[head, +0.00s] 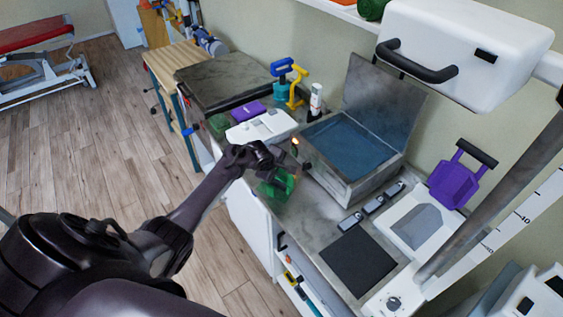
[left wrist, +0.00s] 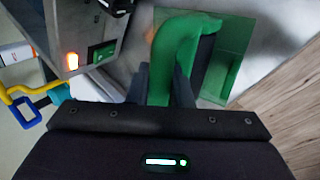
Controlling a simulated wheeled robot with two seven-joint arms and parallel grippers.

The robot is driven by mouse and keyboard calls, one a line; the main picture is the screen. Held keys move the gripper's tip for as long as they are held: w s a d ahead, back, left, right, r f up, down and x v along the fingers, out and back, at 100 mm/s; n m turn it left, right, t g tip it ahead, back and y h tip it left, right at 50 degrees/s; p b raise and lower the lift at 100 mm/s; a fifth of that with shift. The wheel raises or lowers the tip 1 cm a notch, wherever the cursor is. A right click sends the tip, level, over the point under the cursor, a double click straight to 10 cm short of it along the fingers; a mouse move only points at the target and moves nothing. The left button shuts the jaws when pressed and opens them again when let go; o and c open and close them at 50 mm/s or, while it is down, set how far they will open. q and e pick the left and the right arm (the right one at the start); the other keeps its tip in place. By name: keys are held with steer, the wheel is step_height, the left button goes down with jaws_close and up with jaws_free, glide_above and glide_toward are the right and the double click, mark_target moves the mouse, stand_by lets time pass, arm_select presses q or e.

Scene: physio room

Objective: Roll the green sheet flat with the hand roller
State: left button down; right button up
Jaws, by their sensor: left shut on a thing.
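The hand roller (left wrist: 175,52) has a thick, curved green handle and shows in the left wrist view. A dark part, apparently its roller, shows beside the handle. My left gripper (left wrist: 160,88) is shut on the roller's handle. In the head view my left gripper (head: 282,168) is low over the counter's front edge, with green showing just under it. There, roller and sheet are hard to tell apart. My right gripper is not in view.
An open metal bath (head: 345,150) with blue water stands just behind my left gripper. A white device (head: 262,127) is to its left, with a blue and yellow clamp (head: 290,80) behind. A black mat (head: 358,262) lies to the right on the counter (head: 318,222).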

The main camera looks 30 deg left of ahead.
arm_select(q)
steer(key=shift+s+f, duration=0.1)
steer(key=shift+s, duration=0.25)
steer(key=shift+w+b, duration=0.55)
steer(key=shift+w, duration=0.05)
steer(key=shift+w+b, duration=0.4)
steer(key=shift+w, duration=0.3)
steer(key=w+b, duration=0.3)
steer(key=shift+w+f, duration=0.1)
steer(key=shift+w, duration=0.2)
steer(key=shift+w+b, duration=0.25)
steer(key=shift+b, duration=0.05)
steer(key=shift+w+r, duration=0.1)
steer(key=shift+r, duration=0.15)
steer(key=shift+r+p, duration=0.15)
steer(key=shift+p, duration=0.2)
steer(key=shift+s+p, duration=0.55)
steer(key=shift+p, duration=0.4)
steer(key=s+p, duration=0.3)
steer(key=shift+s, duration=0.15)
steer(key=shift+s+f, duration=0.3)
steer(key=shift+f, duration=0.05)
steer(key=shift+s, duration=0.9)
